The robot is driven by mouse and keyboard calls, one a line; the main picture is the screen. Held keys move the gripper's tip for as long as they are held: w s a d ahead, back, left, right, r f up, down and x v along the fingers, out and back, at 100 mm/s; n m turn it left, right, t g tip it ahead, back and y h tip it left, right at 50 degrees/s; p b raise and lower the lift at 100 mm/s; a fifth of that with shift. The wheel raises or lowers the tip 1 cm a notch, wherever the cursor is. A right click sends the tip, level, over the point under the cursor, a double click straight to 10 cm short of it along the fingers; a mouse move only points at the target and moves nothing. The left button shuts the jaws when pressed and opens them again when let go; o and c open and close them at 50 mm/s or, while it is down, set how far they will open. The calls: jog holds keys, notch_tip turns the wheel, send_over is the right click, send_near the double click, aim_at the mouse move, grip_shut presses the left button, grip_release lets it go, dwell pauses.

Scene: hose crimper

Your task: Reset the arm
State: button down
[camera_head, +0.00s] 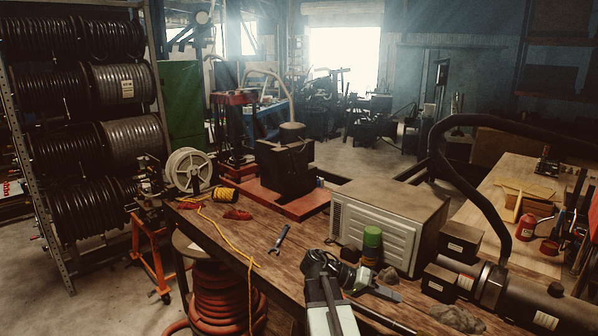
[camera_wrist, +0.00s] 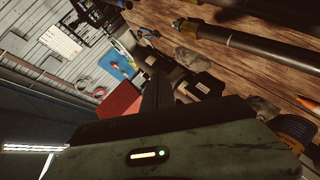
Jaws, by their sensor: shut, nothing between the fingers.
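My arm rises from the bottom of the head view, with its elbow bent over the front of the wooden workbench (camera_head: 225,236). My gripper shows in the wrist view (camera_wrist: 158,88) as dark fingers close together beyond the grey-green housing with a small lit indicator. The fingers are shut and nothing is seen between them. In the head view the wrist end points right, beside a green-capped container (camera_head: 371,240), over or near the bench top. I cannot tell from this view whether it touches anything.
A beige metal box (camera_head: 388,222) stands behind the arm. Dark cylindrical machinery with a hose (camera_head: 490,285) is at right.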

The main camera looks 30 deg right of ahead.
jog(key=w+a+f+n+t+y, duration=0.2)
jog(key=w+a+f+n+y, duration=0.1)
jog(key=a, duration=1)
jog(key=w+a+f+n+t+y, duration=0.3)
jog(key=w+a+f+n+y, duration=0.1)
jog(key=a, duration=1)
jog(key=w+a+f+n+t+y, duration=0.3)
jog(key=w+a+f+n, duration=0.2)
jog(key=a, duration=0.9)
notch_tip(320, 180, down, 2)
jog(key=shift+f+n+y, duration=0.25)
jog(key=shift+n+y, duration=0.15)
jog(key=shift+n, duration=0.1)
jog(key=shift+d, duration=0.1)
